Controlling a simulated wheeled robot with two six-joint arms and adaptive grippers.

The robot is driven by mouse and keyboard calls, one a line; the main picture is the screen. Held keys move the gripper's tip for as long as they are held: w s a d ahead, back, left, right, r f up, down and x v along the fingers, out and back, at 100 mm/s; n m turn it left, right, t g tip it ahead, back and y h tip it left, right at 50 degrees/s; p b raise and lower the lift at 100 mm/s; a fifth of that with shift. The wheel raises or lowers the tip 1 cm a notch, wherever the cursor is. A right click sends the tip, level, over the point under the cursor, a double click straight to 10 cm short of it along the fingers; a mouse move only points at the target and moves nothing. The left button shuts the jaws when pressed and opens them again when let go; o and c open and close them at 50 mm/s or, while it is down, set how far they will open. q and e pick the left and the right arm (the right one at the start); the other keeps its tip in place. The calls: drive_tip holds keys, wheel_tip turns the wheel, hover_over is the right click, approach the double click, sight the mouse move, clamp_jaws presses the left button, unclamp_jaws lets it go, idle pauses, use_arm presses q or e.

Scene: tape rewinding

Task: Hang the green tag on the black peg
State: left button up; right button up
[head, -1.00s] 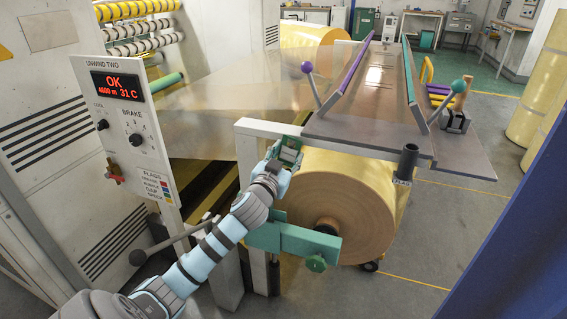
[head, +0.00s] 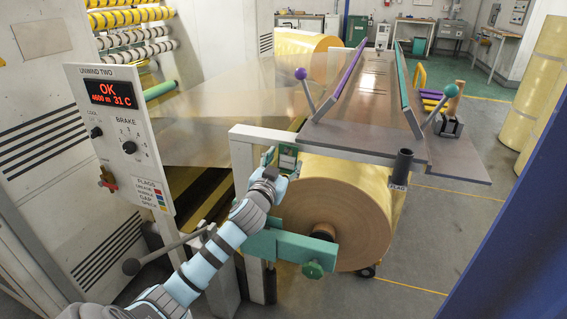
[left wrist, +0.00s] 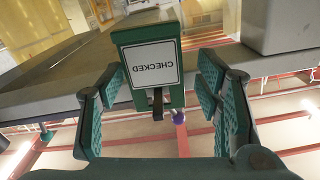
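The green tag (head: 287,154) with a white label hangs at the front of the pale frame beam. In the left wrist view the tag (left wrist: 150,62) shows upside down and its label reads CHECKED. The black peg (left wrist: 157,103) shows at the tag's slotted end and appears to pass through it. My left gripper (left wrist: 160,88) is open, with one finger on each side of the tag and gaps between. In the head view the left gripper (head: 281,167) is just below and in front of the tag. My right gripper is not in view.
The beam (head: 265,132) runs behind the tag, under the splice table (head: 370,105). A control panel (head: 118,135) stands left. Floor is open at right.

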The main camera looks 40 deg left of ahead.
use_arm(q)
drive_tip(key=shift+o, duration=0.2)
drive_tip(key=v, duration=1.2)
